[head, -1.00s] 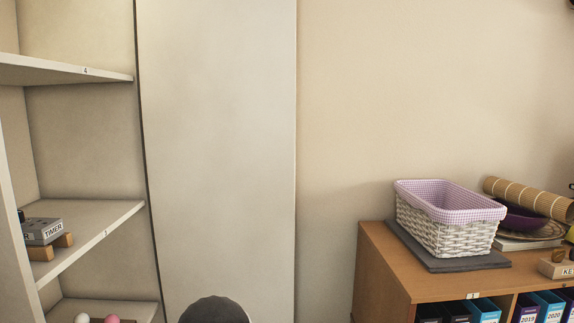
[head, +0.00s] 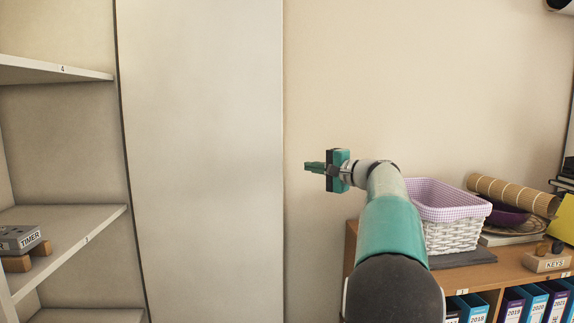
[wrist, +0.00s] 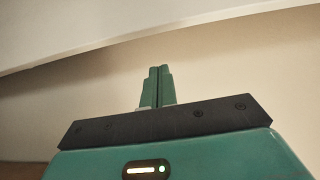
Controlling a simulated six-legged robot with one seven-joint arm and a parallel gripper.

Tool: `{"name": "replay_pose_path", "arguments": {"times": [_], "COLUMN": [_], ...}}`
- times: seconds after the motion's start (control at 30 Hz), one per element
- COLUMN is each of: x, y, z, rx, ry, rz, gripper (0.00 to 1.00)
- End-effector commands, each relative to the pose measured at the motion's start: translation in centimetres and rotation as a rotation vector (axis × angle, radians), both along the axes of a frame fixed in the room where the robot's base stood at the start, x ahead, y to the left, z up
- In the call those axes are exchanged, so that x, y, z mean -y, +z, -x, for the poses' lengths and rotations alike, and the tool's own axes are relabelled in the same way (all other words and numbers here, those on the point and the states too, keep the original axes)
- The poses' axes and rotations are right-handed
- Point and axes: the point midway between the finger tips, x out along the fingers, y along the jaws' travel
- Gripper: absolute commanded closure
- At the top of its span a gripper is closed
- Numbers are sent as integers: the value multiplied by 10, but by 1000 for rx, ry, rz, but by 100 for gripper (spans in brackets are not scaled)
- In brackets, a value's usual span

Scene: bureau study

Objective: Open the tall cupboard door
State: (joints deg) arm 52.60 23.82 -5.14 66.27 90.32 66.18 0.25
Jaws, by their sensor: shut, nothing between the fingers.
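A tall, plain, pale panel (head: 200,160) stands right of open shelves (head: 75,240) in the head view. A thin dark line runs along its left edge, and no handle shows on it. I cannot tell whether it is the cupboard door or a side wall. My gripper (head: 308,167) is shut and empty, a little right of the panel's right edge, its fingers pointing left. In the wrist view, the shut green fingers (wrist: 157,88) point up the picture towards a pale edge across the top, with a visible gap between.
A wooden cabinet (head: 353,240) at right holds binders (head: 513,305). On it are a white basket (head: 455,237) with purple lining, a rolled bamboo mat (head: 510,194) and a KEYS block (head: 547,263). A TIMER block (head: 22,238) sits on a left shelf. Bare wall lies behind my gripper.

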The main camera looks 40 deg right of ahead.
Motion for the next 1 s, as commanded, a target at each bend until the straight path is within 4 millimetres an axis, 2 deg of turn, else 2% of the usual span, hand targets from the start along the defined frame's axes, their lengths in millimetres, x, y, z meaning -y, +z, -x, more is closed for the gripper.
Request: {"name": "replay_pose_path", "arguments": {"times": [0.03, 0.17, 0.5, 0.87, 1.0], "x": [9, 14, 6, 0, -6], "y": [2, 3, 2, 3, 4], "z": [2, -3, -56, -97, -87], "rx": [16, 29, 27, 28, 26], "ry": [-8, -11, -11, -13, -15], "rz": [-7, -13, -12, -11, -13], "gripper": [100, 100, 100, 100, 100]}}
